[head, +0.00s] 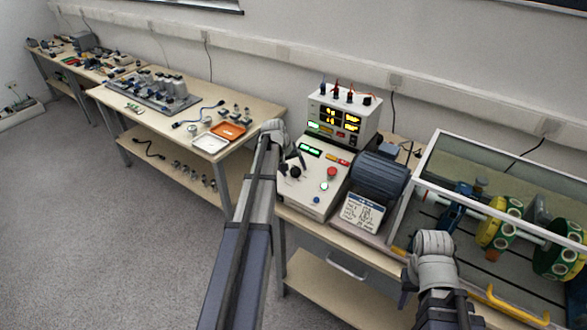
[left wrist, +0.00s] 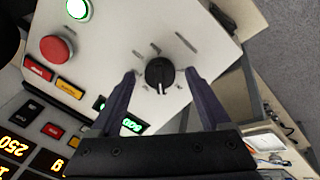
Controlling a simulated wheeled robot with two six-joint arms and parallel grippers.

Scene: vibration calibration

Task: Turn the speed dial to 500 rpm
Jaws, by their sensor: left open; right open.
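The speed dial (left wrist: 159,73) is a black round knob with a white pointer line on the sloped white control panel (left wrist: 100,25). Tick marks and small labels surround it. My left gripper (left wrist: 161,74) is open, its fingers on either side of the dial with visible gaps. In the head view the left gripper (head: 292,161) is over the left part of the panel. A green-lit display (left wrist: 128,125) on the panel appears upside down in the wrist view; its digits are hard to read. My right gripper (head: 405,284) is partly hidden by its arm, left of the glass-sided enclosure.
A red button (left wrist: 56,48) and a green-lit button (left wrist: 77,9) are on the panel. A meter unit (head: 343,113) stands behind it, a dark blue motor (head: 379,178) and a label card (head: 362,210) to its right. The enclosure (head: 430,160) is farther right.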

